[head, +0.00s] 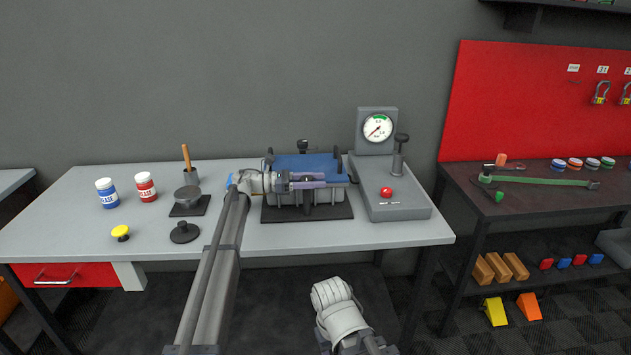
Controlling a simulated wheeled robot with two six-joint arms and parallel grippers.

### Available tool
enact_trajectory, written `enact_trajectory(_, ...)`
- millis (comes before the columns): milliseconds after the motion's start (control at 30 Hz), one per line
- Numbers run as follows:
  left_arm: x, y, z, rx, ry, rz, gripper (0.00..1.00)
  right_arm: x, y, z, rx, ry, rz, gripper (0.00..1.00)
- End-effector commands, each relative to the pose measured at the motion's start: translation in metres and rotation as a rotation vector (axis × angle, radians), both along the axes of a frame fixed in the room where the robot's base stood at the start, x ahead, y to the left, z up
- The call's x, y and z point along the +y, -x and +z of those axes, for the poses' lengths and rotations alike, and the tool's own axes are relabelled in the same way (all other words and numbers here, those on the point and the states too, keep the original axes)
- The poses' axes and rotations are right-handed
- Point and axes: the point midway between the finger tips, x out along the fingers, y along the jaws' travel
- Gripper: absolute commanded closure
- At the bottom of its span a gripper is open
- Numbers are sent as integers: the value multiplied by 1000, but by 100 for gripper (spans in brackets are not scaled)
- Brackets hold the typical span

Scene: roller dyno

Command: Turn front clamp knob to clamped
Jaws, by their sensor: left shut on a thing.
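The roller dyno fixture stands on the grey table, with a blue upper part (325,163) and a black base plate (338,211). My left gripper (307,182) reaches over its front side. Its jaws are shut on the front clamp knob (307,197), a dark part showing between and below the fingers. The fingers hide much of the knob, so its turn position cannot be told. A rear knob (303,146) stands at the back of the fixture. My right gripper (333,293) is low in front of the table, away from the fixture; its fingers cannot be made out.
A gauge unit (377,128) with a red button (386,192) and a lever (399,155) stands right of the fixture. The table's front right is clear.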

Motion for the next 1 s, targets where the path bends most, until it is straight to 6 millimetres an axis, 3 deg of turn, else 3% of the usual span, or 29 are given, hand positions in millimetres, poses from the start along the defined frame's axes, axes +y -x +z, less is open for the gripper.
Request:
enact_trajectory(233,0,0,0,0,1,-1,100,0,0,0,0,0,0,48)
enact_trajectory(267,0,0,0,0,1,-1,46,0,0,0,0,0,0,48)
enact_trajectory(500,0,0,0,0,0,0,19,0,0,0,0,0,0,48)
enact_trajectory(833,2,0,0,0,0,1,19,0,0,0,0,0,0,48)
enact_trajectory(1000,15,0,0,0,0,1,19,0,0,0,0,0,0,48)
